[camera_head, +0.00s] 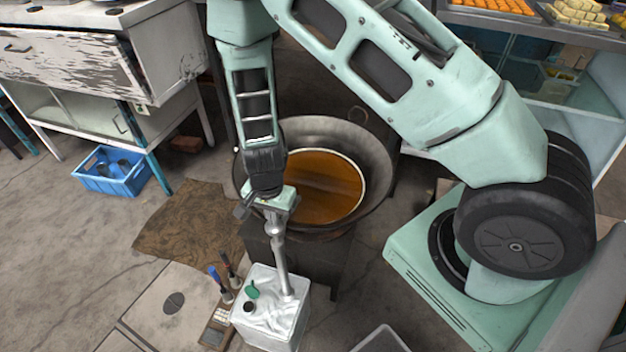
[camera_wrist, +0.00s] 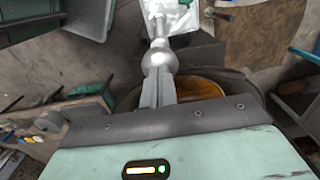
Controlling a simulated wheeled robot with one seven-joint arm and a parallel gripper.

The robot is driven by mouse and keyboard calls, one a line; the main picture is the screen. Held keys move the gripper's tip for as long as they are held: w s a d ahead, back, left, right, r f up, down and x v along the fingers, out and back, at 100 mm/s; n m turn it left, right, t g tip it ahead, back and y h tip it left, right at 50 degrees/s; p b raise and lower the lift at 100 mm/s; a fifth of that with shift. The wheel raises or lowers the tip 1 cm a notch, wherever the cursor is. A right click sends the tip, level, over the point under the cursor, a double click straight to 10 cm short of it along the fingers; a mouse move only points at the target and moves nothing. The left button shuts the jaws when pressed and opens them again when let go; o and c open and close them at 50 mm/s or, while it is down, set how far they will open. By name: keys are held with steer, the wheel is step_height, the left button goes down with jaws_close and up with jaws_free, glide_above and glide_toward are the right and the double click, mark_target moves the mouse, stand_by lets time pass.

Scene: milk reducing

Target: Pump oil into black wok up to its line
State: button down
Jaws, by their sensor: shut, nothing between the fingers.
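The black wok (camera_head: 373,150) sits on a dark stove and holds brown oil (camera_head: 325,190). A pale line rings the wok wall close around the oil's edge; the exact gap is too small to tell. The oil also shows in the wrist view (camera_wrist: 205,89). In front stands a white oil can (camera_head: 262,322) with a metal pump (camera_head: 281,262) rising from its top. My gripper (camera_head: 272,212) is shut at the pump's upper end. In the wrist view my gripper's closed fingers (camera_wrist: 157,82) point at the pump's round knob (camera_wrist: 158,58); whether they touch cannot be told.
A blue crate (camera_head: 112,172) and a worn white cabinet (camera_head: 75,70) stand at the left. A brown mat (camera_head: 185,225) lies left of the stove. Brushlike tools (camera_head: 222,285) stand beside the can. A food counter (camera_head: 535,25) is at the back right.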

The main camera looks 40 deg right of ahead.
steer(key=shift+r+p, duration=2)
steer(key=shift+r, duration=0.6)
steer(key=shift+f, duration=0.1)
steer(key=shift+f+b, duration=3.5)
steer(key=shift+f, duration=1)
step_height(320, 180, up, 9)
steer(key=p, duration=0.8)
steer(key=shift+r, duration=0.15)
steer(key=shift+f+b, duration=3.35)
steer(key=shift+f, duration=1.1)
steer(key=shift+r+p, duration=3.65)
steer(key=shift+r, duration=0.7)
